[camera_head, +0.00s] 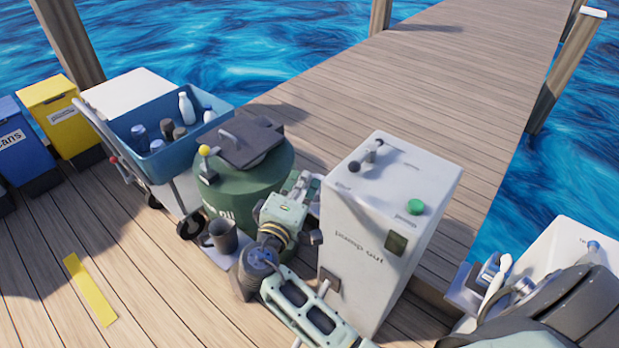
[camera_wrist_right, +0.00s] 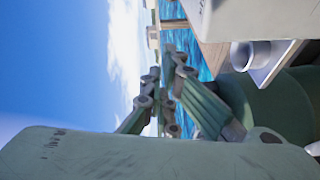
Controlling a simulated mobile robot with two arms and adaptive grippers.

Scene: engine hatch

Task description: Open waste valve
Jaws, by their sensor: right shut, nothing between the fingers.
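The white pump-out cabinet (camera_head: 355,215) stands upright on the dock, with a dark-knobbed lever (camera_head: 369,155) and a green button (camera_head: 415,206) on top. A green oil drum (camera_head: 235,195) stands to its left, with a dark lid and a yellow-knobbed lever (camera_head: 205,160). I cannot tell which lever is the waste valve. My right gripper (camera_head: 303,186) is between the drum and the cabinet, apart from both levers. In the right wrist view its fingers (camera_wrist_right: 168,95) are shut and empty, and no lever shows. My left gripper is in neither view.
A blue cart (camera_head: 165,162) with bottles stands behind the drum's left side. A dark mug (camera_head: 222,235) is at the drum's front left. Yellow (camera_head: 68,115) and blue (camera_head: 22,150) bins stand far left. Water borders the dock; its planks behind the cabinet are clear.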

